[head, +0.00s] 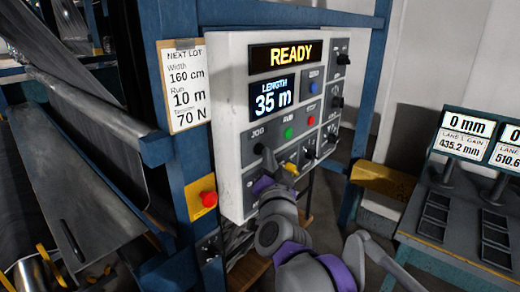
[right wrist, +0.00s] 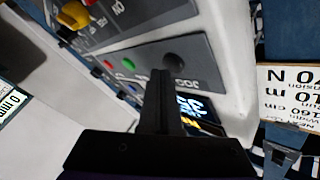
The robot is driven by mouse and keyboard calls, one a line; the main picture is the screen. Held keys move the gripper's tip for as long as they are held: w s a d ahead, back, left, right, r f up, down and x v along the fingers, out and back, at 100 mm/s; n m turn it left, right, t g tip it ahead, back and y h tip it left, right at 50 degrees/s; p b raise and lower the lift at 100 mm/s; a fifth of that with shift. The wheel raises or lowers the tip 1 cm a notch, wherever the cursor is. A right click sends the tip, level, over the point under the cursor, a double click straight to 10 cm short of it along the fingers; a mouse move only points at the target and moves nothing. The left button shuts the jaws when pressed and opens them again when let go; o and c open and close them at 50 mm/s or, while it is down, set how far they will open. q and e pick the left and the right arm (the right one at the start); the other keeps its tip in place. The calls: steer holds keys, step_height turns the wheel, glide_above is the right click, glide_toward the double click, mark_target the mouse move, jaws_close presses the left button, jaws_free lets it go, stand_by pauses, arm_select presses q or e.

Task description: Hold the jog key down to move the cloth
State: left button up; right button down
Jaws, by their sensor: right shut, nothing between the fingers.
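The jog key (right wrist: 175,60) is a round black button beside the JOG lettering on the grey control panel (head: 236,165). The display (head: 290,55) reads READY and the length display (head: 274,97) reads 35 m. Grey cloth (head: 85,110) hangs at the left. My left gripper is out of view.
A red stop button (head: 208,198) on a yellow plate sits left of the panel. Green, blue and red buttons and a yellow knob (head: 291,168) are close to my gripper. A lot card (head: 184,88) hangs left. A console (head: 455,215) stands right.

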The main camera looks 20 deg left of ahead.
steer(key=shift+w+a, duration=0.15)
steer(key=shift+a, duration=0.4)
stand_by(3.5)
steer(key=shift+d, duration=0.1)
stand_by(0.7)
steer(key=shift+s+d, duration=0.3)
steer(key=shift+d, duration=0.4)
steer(key=d, duration=0.1)
steer(key=s+d+p, duration=0.1)
steer(key=d, duration=0.1)
steer(key=d+p, duration=0.1)
steer(key=shift+s+d, duration=0.3)
steer(key=shift+d, duration=0.05)
